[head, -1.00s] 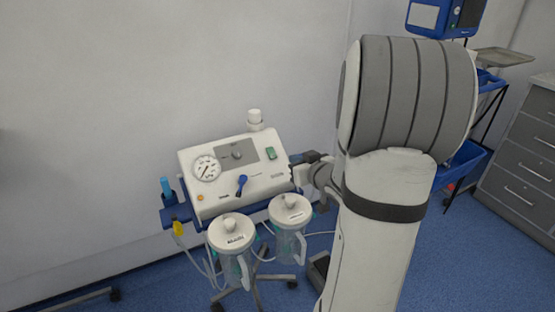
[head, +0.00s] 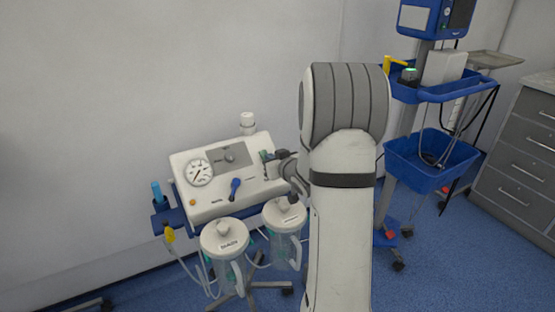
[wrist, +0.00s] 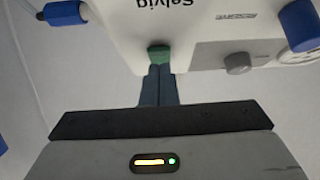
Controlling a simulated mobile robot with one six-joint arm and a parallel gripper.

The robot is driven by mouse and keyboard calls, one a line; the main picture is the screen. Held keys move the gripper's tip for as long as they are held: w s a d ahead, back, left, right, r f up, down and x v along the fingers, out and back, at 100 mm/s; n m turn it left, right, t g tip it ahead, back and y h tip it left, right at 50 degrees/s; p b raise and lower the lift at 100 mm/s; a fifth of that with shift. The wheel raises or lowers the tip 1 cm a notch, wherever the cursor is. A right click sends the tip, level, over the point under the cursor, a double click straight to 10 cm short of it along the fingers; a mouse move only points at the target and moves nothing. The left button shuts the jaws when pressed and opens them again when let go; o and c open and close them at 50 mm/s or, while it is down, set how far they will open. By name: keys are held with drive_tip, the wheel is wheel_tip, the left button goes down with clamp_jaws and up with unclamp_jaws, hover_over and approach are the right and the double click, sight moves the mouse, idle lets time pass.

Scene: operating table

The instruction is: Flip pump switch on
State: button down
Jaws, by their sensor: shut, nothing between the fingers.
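The pump (head: 215,192) is a white box with a round gauge, a grey knob and a blue lever, on a wheeled stand at left centre in the head view. Its green switch (wrist: 159,54) shows in the wrist view right at my fingertips; in the head view it is partly hidden by my gripper (head: 270,162). My gripper is shut and empty, its fingers (wrist: 158,72) pressed together at the switch. I cannot tell if they touch it, nor which way the switch is set.
Two clear jars with white lids (head: 224,240) hang in front of the pump. A blue-shelved trolley (head: 430,93) with a basket stands to the right, and grey drawers (head: 525,150) beyond it. A wall is behind the pump.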

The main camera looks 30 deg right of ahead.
drive_tip(key=shift+w+f, duration=0.25)
drive_tip(key=shift+f, duration=0.15)
drive_tip(key=shift+w+f+b, duration=0.1)
drive_tip(key=shift+f+b, duration=0.3)
drive_tip(key=shift+r, duration=0.15)
drive_tip(key=s+r+p, duration=0.2)
drive_tip(key=r, duration=0.1)
drive_tip(key=shift+s+r+p, duration=0.2)
drive_tip(key=shift+s+p, duration=0.1)
drive_tip(key=shift+p, duration=0.05)
drive_tip(key=s, duration=1)
drive_tip(key=shift+d, duration=0.2)
